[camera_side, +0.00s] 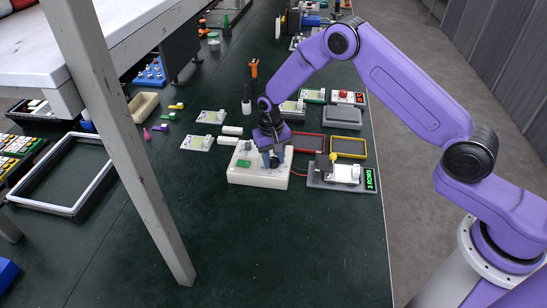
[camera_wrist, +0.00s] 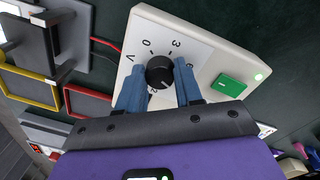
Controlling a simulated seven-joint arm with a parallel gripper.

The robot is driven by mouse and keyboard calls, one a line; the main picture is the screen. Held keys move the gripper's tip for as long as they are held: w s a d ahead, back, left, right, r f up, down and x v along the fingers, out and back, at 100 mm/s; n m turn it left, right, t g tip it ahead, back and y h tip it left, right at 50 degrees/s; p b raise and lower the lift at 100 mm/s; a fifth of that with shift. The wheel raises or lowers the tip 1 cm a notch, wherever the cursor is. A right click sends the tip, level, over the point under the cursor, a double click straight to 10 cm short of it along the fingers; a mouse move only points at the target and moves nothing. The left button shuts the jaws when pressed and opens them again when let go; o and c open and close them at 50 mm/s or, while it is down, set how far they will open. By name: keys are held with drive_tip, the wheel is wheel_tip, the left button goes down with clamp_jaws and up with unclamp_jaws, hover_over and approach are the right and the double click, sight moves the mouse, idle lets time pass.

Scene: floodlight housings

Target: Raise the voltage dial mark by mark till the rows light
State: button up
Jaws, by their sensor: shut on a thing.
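A white supply box (camera_side: 258,181) stands on the dark green bench in the side view. In the wrist view its panel (camera_wrist: 198,48) carries a black round dial (camera_wrist: 160,72) with the marks 0, 3 and V showing around it. My gripper (camera_wrist: 160,68) has its two blue fingers closed on either side of the dial; in the side view the gripper (camera_side: 271,158) reaches down onto the box. The fingers hide other marks. A grey test stand (camera_side: 318,181) with a white part (camera_side: 345,173) and a green "5 ROWS" display (camera_side: 370,179) stands right of the box. I cannot tell whether rows are lit.
A green button (camera_wrist: 230,85) sits on the panel beside the dial. A red wire (camera_wrist: 105,43) leaves the box. Red (camera_side: 309,143) and yellow (camera_side: 348,148) trays lie behind the stand. The bench front is clear. A table leg (camera_side: 128,150) stands at left.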

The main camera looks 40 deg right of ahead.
drive_tip(key=shift+m, duration=0.5)
drive_tip(key=o, duration=1)
drive_tip(key=shift+r, duration=0.1)
drive_tip(key=shift+w+a+r, duration=0.1)
drive_tip(key=shift+a+r, duration=0.05)
drive_tip(key=shift+r, duration=2.75)
drive_tip(key=shift+a+r, duration=0.15)
drive_tip(key=shift+r, duration=2.7)
drive_tip(key=shift+w+a+r, duration=0.1)
drive_tip(key=shift+a+r, duration=0.05)
drive_tip(key=shift+r, duration=2.75)
